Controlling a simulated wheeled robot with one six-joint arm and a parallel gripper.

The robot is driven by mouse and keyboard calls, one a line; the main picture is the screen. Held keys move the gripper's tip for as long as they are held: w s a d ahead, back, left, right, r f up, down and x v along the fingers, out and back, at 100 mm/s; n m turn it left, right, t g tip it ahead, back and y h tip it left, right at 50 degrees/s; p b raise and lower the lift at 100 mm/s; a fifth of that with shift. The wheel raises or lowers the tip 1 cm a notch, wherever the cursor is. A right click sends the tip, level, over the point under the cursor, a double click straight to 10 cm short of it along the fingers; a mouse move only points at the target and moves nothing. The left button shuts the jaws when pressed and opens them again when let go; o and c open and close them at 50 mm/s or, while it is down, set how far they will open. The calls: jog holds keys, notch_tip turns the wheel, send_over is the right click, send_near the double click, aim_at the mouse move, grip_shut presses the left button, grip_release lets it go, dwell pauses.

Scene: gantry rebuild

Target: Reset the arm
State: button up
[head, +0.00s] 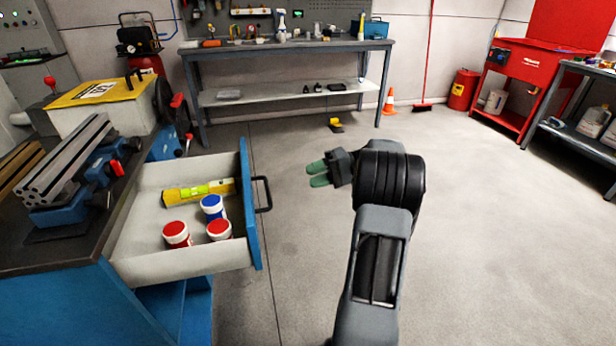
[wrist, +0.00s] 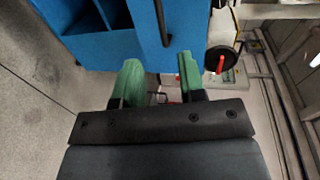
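My gripper (head: 318,174) has green fingertips and hangs in free air to the right of the open drawer in the head view. It points left, toward the drawer handle (head: 263,194), and does not touch it. In the wrist view the two green fingers (wrist: 160,82) stand apart with nothing held between them. My arm rises from the bottom of the head view and bends at the black joint. The open drawer (head: 190,262) holds a yellow level (head: 199,192), a blue-lidded jar (head: 213,207) and two red-lidded jars (head: 176,233) (head: 219,230).
A blue workbench (head: 60,305) with metal bars and a vise stands at the left. A long workbench (head: 290,46) with tools is at the back. An orange cone (head: 389,101) and red cabinet (head: 528,65) stand farther right. The floor (head: 490,240) right of my arm is clear.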

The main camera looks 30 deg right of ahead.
dwell(0.5)
jog(key=s+a+r+g+h+p, duration=0.2)
jog(key=s+a+r+h+p, duration=0.1)
jog(key=a+r+p, duration=0.4)
jog(key=s+a+r+g+h+p, duration=0.35)
jog(key=a+r+p, duration=0.2)
jog(key=a, duration=0.35)
jog(key=s+a+r+n+t+h+p, duration=0.3)
jog(key=s+r+h+p, duration=0.4)
jog(key=p, duration=0.4)
jog(key=shift+s+a+n+t+h+p, duration=0.35)
jog(key=shift+s+a+n+h, duration=0.25)
jog(key=shift+s+a, duration=0.5)
jog(key=shift+w+a+r, duration=0.1)
